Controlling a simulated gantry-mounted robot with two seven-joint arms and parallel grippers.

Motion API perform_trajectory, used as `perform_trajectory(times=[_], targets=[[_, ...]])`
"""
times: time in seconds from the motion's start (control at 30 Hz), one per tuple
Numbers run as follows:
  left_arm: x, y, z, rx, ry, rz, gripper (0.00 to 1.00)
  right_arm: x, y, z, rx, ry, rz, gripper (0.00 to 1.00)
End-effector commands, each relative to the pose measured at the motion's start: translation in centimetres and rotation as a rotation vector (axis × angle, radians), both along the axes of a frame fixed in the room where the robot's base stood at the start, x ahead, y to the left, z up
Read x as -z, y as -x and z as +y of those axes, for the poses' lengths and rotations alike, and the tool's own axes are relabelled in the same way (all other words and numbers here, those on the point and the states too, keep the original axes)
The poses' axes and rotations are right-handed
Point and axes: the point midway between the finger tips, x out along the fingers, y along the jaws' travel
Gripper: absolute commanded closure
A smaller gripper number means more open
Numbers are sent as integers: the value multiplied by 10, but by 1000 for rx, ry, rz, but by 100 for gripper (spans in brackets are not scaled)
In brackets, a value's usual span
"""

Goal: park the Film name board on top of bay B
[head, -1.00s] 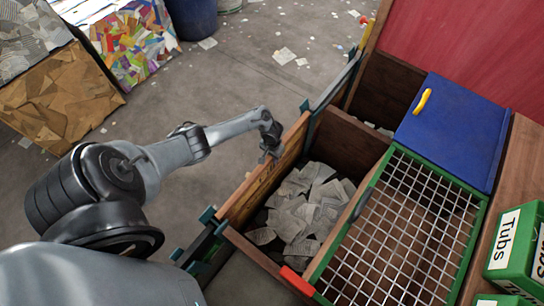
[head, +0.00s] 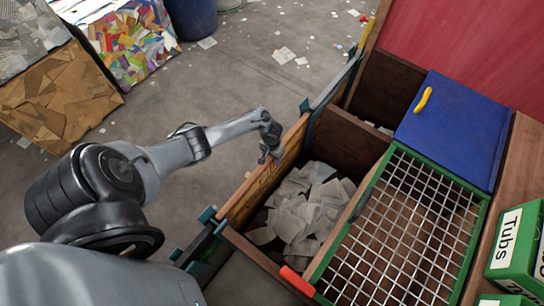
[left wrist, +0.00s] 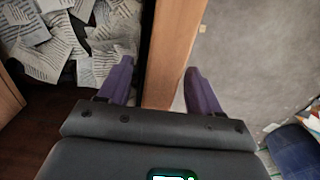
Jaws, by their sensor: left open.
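My left gripper (head: 269,158) is over the top edge of the wooden front panel (head: 260,192) of the paper bay. In the left wrist view its two purple fingers (left wrist: 160,68) are open, with the panel's edge (left wrist: 172,55) between them. One finger is on the paper side and one on the floor side; I cannot tell whether either touches the wood. Faint lettering shows on the panel but is unreadable. A green sign reading "Tubs" (head: 507,238) is at the right. I cannot make out a board reading Film or a letter marking bay B.
The bay holds loose paper sheets (head: 298,208). To its right are a green-framed wire mesh (head: 398,235) and a blue lid with a yellow handle (head: 450,130). Bales (head: 62,90) stand at the upper left. Open floor (head: 225,95) lies behind my left arm.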

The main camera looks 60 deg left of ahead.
Motion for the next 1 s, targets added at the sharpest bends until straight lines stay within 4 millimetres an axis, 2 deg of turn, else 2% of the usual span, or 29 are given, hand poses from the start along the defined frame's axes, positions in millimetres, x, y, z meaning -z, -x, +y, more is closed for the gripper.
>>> perform_trajectory(times=[0.1,0.23,0.7,1.0], targets=[[0,1,-1,1,1,3,36,-1,0,0,0,0,0,57],[-11,1,0,0,1,1,36,-6,0,0,0,0,0,57],[-87,0,0,2,0,-1,36,-36,0,2,6,-10,-1,57],[-107,0,0,0,1,0,36,-42,0,2,6,-10,-1,57]])
